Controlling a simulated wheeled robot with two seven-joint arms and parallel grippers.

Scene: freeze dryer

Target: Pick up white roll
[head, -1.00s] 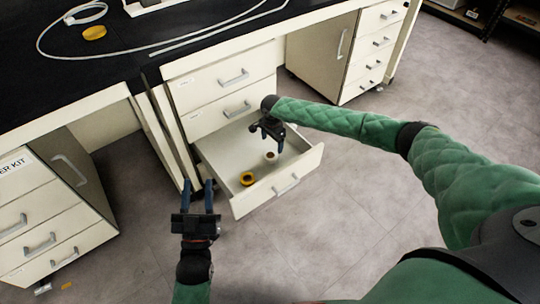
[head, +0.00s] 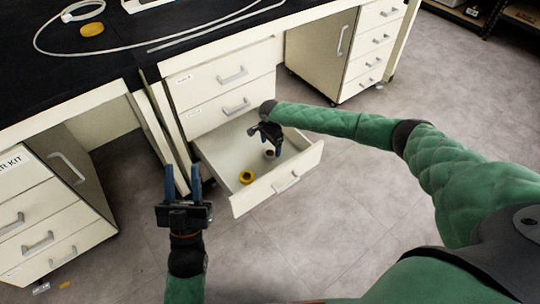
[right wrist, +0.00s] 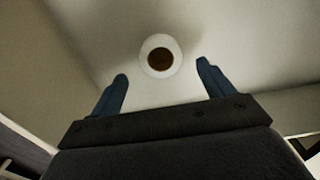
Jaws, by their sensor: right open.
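The white roll (head: 269,154) lies in the open drawer (head: 234,158), and its dark round centre shows. In the right wrist view the roll (right wrist: 148,69) sits just beyond and between the two fingertips. My right gripper (head: 272,146) is over the drawer, open and empty, with its fingers (right wrist: 162,78) spread on either side of the roll and apart from it. My left gripper (head: 183,172) is in front of the drawer's left side, pointing up in the picture, with its two fingers apart and nothing between them.
The drawer front (head: 282,183) and side walls surround the rolls. A black worktop (head: 60,70) with a white cable is above. Open floor lies in front.

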